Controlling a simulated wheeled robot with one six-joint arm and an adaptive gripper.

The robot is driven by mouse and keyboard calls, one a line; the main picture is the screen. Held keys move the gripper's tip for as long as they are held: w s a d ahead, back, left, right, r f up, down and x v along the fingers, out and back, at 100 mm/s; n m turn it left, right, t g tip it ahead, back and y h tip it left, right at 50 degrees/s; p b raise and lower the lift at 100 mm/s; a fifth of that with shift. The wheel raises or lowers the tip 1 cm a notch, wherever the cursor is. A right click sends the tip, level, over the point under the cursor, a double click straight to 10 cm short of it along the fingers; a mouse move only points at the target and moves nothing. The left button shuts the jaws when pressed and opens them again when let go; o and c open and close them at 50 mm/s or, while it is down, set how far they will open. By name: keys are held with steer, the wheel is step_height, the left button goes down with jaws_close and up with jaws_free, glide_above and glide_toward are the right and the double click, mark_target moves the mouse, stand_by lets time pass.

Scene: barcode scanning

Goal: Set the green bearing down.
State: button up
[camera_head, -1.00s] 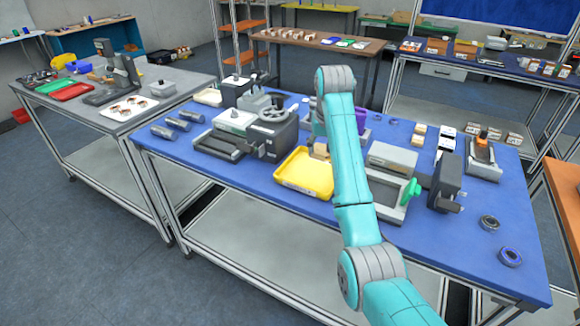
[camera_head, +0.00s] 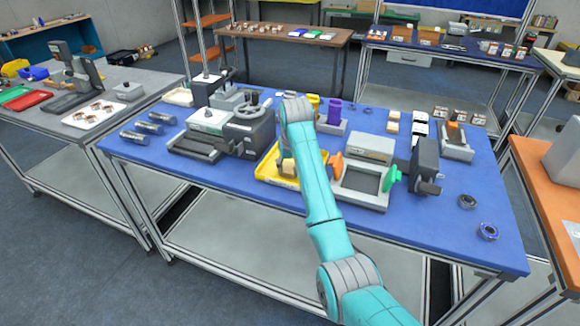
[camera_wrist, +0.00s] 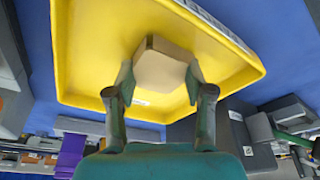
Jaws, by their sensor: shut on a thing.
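My gripper (camera_wrist: 160,82) is shut on a small tan box (camera_wrist: 161,70) in the wrist view. The box is over the yellow tray (camera_wrist: 95,80), and I cannot tell whether it touches the tray floor. In the head view the tan box (camera_head: 288,168) shows at the yellow tray (camera_head: 262,173), and my arm hides the gripper and part of the tray. I see no clearly green bearing. Two dark ring-shaped bearings, a nearer one (camera_head: 488,231) and a farther one (camera_head: 467,201), lie at the right of the blue table.
A purple block (camera_head: 334,111) is behind. The front-right of the blue table (camera_head: 440,235) is mostly clear.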

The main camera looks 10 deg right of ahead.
steer(key=shift+f, duration=0.15)
steer(key=o, duration=1.4)
